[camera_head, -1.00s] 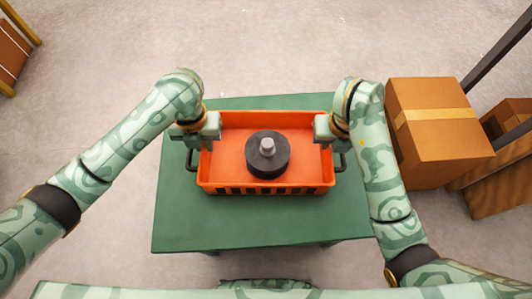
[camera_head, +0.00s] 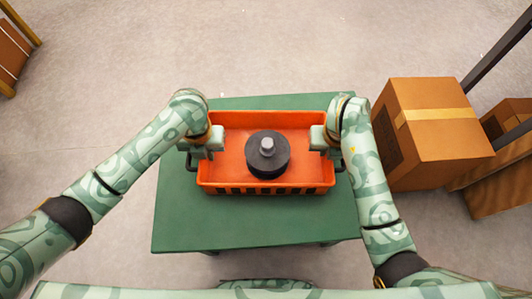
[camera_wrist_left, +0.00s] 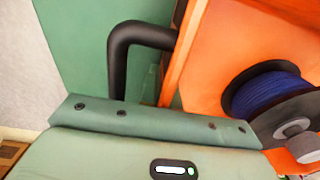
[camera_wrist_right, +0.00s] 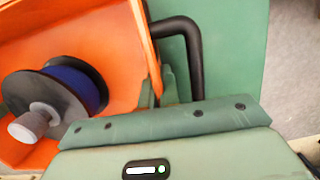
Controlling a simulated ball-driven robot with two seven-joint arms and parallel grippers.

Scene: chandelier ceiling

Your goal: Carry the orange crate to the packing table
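The orange crate (camera_head: 230,178) rests on a green table (camera_head: 190,225), with a black handle on each short side. A dark spool with a grey knob (camera_head: 267,155) lies in it; its blue winding shows in the left wrist view (camera_wrist_left: 266,96). My left gripper (camera_head: 205,152) is at the crate's left wall, by the left handle (camera_wrist_left: 122,55). My right gripper (camera_head: 325,148) is at the right wall, by the right handle (camera_wrist_right: 190,50). The gripper bodies hide most of the fingers, so I cannot tell whether either is closed on a handle. No packing table can be identified apart from this green table.
A taped cardboard box (camera_head: 430,125) stands to the right of the table, with another box (camera_head: 500,185) beyond it. A dark post (camera_head: 500,45) rises at the upper right. A shelf with yellow posts (camera_head: 22,25) is at the upper left. The floor behind the table is clear.

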